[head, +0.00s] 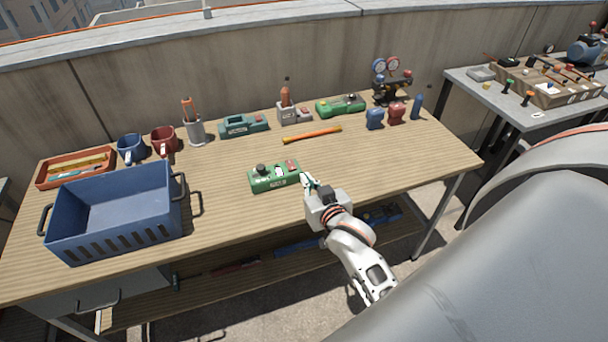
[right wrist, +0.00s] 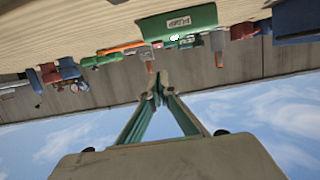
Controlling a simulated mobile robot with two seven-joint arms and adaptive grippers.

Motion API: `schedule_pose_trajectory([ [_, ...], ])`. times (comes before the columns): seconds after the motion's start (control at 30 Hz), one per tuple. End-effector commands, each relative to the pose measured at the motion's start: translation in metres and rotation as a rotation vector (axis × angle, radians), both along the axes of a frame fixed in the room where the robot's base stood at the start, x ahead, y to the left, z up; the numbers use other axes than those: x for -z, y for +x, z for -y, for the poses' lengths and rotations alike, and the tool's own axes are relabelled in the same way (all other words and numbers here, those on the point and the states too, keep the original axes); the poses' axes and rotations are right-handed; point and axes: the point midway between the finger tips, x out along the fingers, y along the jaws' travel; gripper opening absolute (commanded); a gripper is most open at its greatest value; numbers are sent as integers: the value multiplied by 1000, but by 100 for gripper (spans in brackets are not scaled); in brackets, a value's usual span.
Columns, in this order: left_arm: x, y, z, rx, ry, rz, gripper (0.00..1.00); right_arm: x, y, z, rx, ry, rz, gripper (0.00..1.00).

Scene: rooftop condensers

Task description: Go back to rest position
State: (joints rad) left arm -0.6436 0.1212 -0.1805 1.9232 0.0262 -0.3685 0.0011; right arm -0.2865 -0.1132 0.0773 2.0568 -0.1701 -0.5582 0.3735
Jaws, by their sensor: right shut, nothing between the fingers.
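My right gripper (head: 308,180) is shut and empty. In the head view it is over the front part of the workbench (head: 225,195), close to the right end of a green control box (head: 274,178). I cannot tell whether the fingers touch the box. In the right wrist view, which looks upside down, the closed fingertips (right wrist: 159,86) point towards the wall, and the green box (right wrist: 180,22) with a white label lies beyond them. My left gripper is not in view.
An empty blue crate (head: 115,243) stands at the bench's left. Mugs, a tool tray (head: 75,169), other boxes and a gauge set (head: 390,82) line the back. An orange-yellow bar (head: 312,134) lies mid-bench. The bench's right front is clear. A grey table (head: 480,92) stands at right.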

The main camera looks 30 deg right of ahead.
Motion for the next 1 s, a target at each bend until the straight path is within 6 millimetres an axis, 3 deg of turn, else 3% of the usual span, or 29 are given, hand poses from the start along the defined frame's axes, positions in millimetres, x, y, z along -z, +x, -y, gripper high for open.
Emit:
schedule_pose_trajectory([
  [0.63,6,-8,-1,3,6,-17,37,5,-4,-3,-11,-6,-11,0],
  [0.77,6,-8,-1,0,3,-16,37,40,-24,-23,-87,-38,-70,0],
  [1.0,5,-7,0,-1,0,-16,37,138,-111,-86,-331,-112,-247,0],
])
